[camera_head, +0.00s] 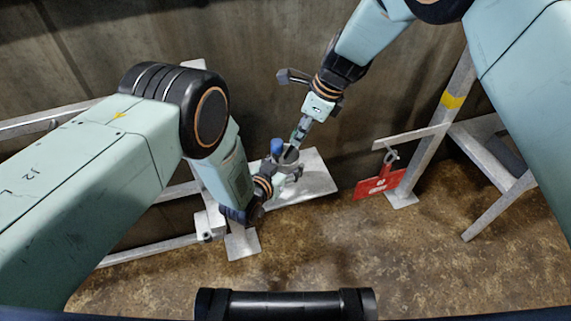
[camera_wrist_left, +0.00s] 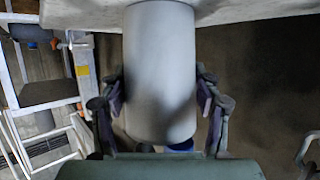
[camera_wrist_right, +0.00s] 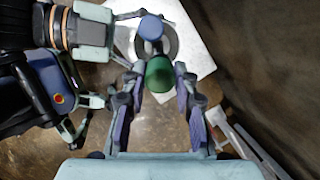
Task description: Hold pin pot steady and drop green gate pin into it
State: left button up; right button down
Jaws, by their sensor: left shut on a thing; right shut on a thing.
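The pin pot (camera_head: 291,156) is a grey cylinder above a pale plate. My left gripper (camera_head: 281,178) is shut around its sides; in the left wrist view the pot (camera_wrist_left: 160,70) fills the space between the fingers. A blue-headed pin (camera_head: 277,147) stands in the pot and also shows in the right wrist view (camera_wrist_right: 151,27). My right gripper (camera_wrist_right: 158,100) is shut on the green gate pin (camera_wrist_right: 158,75), close beside the pot's opening (camera_wrist_right: 171,42). The green pin's shaft is hidden below its head, so I cannot tell whether its tip is inside the pot.
The pale plate (camera_head: 319,182) lies under the pot, near the wall. A red tag (camera_head: 378,184) hangs from a metal bar on the right. Metal rails (camera_head: 157,249) run along the left. The brown floor in front is clear.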

jog(key=shift+f, duration=1.1)
jog(key=c, duration=1)
grip_release()
jog(key=shift+o, duration=0.2)
jog(key=v, duration=1.2)
